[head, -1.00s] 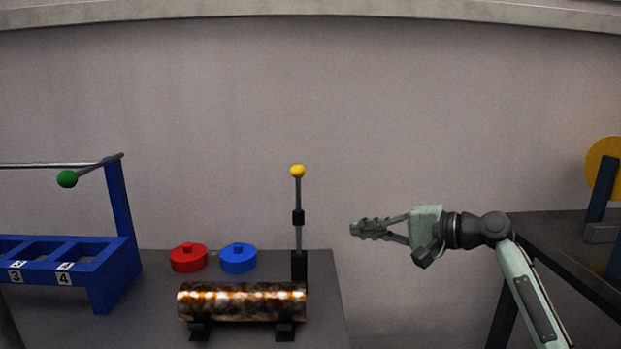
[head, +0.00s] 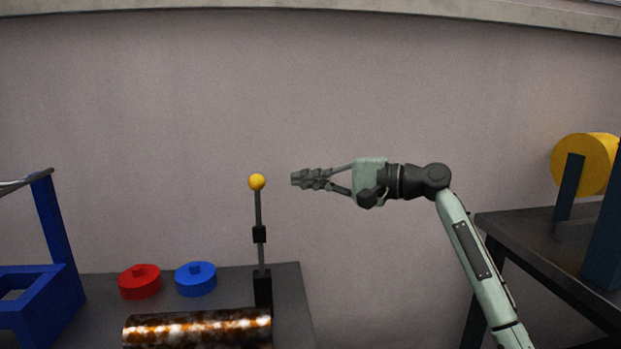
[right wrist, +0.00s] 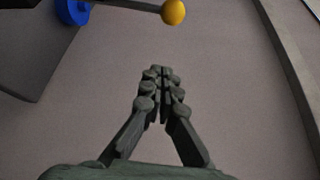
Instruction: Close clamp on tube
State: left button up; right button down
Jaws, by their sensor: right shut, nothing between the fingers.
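The tube (head: 200,328) is a rusty, mottled brown and white cylinder lying on the dark table, its lower part cut off by the picture edge. At its right end stands the clamp's upright lever (head: 259,215), with a black block and a yellow ball knob (head: 257,182) on top. The knob also shows at the top of the right wrist view (right wrist: 173,12). My right gripper (head: 296,179) is shut and empty, pointing left at about knob height. It is a short gap to the right of the knob. My left gripper is out of view.
A red disc (head: 140,283) and a blue disc (head: 196,280) lie on the table (head: 292,300) behind the tube. A blue frame (head: 58,235) stands at the left. A second dark table (head: 545,250) with a yellow wheel (head: 582,165) is at the right.

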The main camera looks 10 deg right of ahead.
aim_at(256, 182)
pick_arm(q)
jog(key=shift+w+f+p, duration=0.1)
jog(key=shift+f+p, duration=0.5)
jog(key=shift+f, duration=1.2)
pick_arm(e)
jog(key=a, duration=0.6)
jog(key=shift+s+a, duration=0.15)
jog(key=shift+s, duration=0.2)
jog(key=shift+a, duration=0.1)
